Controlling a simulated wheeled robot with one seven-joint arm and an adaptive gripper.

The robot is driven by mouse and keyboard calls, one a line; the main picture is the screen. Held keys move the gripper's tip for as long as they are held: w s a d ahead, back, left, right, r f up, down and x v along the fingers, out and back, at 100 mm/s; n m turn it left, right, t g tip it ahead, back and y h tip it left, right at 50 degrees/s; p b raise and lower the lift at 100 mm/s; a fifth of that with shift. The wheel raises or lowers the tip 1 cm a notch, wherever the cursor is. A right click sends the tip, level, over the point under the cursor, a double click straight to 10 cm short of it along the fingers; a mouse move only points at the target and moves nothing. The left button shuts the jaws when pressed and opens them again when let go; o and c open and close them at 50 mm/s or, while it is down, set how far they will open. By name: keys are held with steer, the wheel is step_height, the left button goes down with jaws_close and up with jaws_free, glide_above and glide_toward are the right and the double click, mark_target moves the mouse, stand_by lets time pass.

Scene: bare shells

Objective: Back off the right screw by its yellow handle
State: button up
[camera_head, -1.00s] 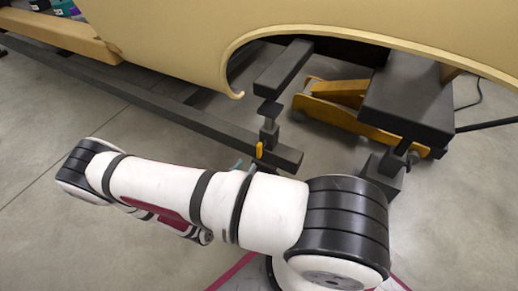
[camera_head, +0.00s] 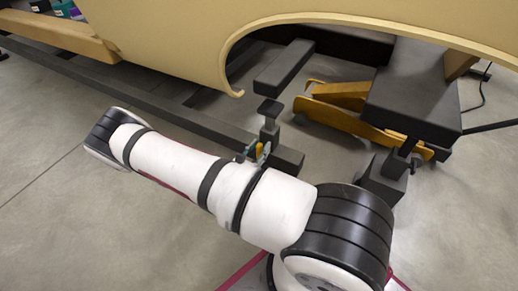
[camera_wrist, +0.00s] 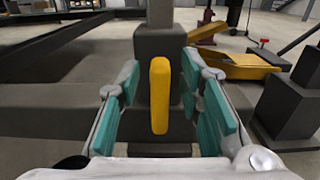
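The yellow handle (camera_wrist: 160,95) is an upright bar in the middle of the wrist view, in front of a dark block. It also shows in the head view (camera_head: 260,149), small and partly covered. The grey screw post (camera_wrist: 160,14) rises above the block behind it, and in the head view the post (camera_head: 269,122) stands under a dark beam. My gripper (camera_wrist: 166,112) is open, with teal pads on either side of the handle. Gaps show between the pads and the handle. In the head view, my arm hides most of the gripper.
A tan body shell (camera_head: 180,45) overhangs the work area. A long dark rail (camera_head: 120,98) runs along the floor. A yellow-orange jack (camera_head: 345,118) and a dark block (camera_head: 412,95) with another post lie to the right. Open concrete floor (camera_head: 45,165) is at left.

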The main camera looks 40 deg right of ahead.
jaws_close()
